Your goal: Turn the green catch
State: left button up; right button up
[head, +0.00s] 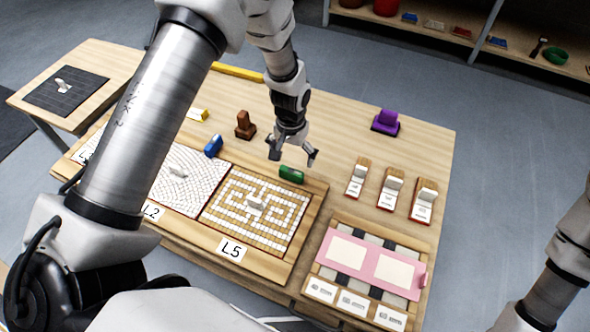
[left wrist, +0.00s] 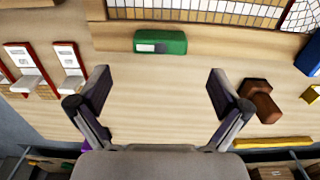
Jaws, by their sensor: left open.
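The green catch (head: 291,174) lies at the back edge of the L5 mosaic panel (head: 225,217) in the head view. In the left wrist view the green catch (left wrist: 160,42) is a rounded green block with a pale grey bar on its face, lying lengthwise along the panel's wooden edge. My left gripper (head: 293,156) is open and empty, just behind the catch in the head view. In the left wrist view the open fingers (left wrist: 158,92) point toward the catch and stand apart from it. My right gripper is not in view.
A blue catch (head: 213,146) sits by the neighbouring panel, with a brown block (head: 245,125) behind it. A purple block (head: 386,122) stands at the back right. Several small wooden stands (head: 391,189) are to the right, near a pink tray (head: 368,265). Table behind the catch is mostly clear.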

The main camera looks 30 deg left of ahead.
aim_at(291, 171)
pick_arm(q)
notch_tip(291, 171, down, 7)
jog(key=shift+s, duration=0.1)
jog(key=c, duration=1.2)
